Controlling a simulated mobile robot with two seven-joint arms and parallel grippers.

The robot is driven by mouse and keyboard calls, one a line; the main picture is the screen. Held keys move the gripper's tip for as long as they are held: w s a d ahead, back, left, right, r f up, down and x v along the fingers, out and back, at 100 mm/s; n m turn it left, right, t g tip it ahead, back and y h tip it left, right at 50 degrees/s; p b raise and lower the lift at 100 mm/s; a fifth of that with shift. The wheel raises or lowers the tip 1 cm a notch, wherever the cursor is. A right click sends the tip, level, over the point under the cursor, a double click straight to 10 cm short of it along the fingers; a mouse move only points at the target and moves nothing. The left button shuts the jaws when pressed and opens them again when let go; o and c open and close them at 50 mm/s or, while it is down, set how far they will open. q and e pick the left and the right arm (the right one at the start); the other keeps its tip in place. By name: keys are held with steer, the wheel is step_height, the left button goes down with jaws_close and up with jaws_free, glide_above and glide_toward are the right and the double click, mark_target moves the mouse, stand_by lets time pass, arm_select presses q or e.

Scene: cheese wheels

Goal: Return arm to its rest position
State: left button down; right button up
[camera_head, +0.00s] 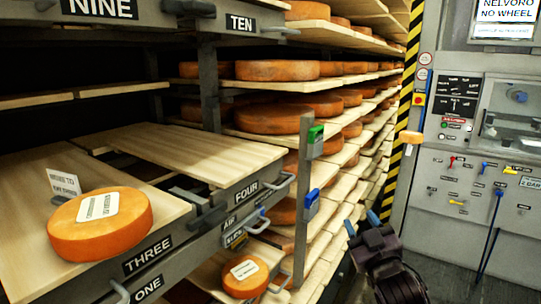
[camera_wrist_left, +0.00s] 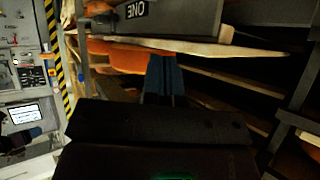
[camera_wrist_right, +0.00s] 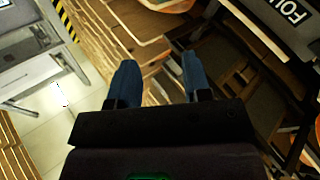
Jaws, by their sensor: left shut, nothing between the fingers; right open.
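My right gripper (camera_head: 362,224) is at the lower right of the head view, in front of the shelf rack and apart from it. Its blue fingers are open and empty; they also show spread in the right wrist view (camera_wrist_right: 157,80). My left gripper is outside the head view. In the left wrist view my left gripper (camera_wrist_left: 165,75) has its blue fingers together with nothing between them, close to a wooden shelf edge and an orange cheese wheel (camera_wrist_left: 125,58). I cannot tell whether it touches them.
A labelled cheese wheel (camera_head: 100,223) lies on the pulled-out shelf marked THREE (camera_head: 150,258). A smaller wheel (camera_head: 245,276) sits lower down. The shelf marked FOUR (camera_head: 180,150) is bare. A control panel (camera_head: 470,180) stands at right. Floor shows below it.

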steer(key=s+d+f+m+g+h, duration=0.1)
steer(key=s+d+f+g, duration=0.1)
steer(key=s+f, duration=0.7)
steer(key=s+d+f+m+g+h, duration=0.1)
steer(key=s+d+f+m+g, duration=0.1)
steer(key=s+f, duration=0.8)
steer(key=s+d+f+m+g+h, duration=0.1)
steer(key=s+f+g, duration=0.4)
steer(key=s+f, duration=0.5)
step_height(320, 180, down, 5)
steer(key=d+m, duration=0.1)
steer(key=d, duration=0.1)
steer(key=shift+d+r, duration=0.15)
steer(key=shift+d, duration=0.25)
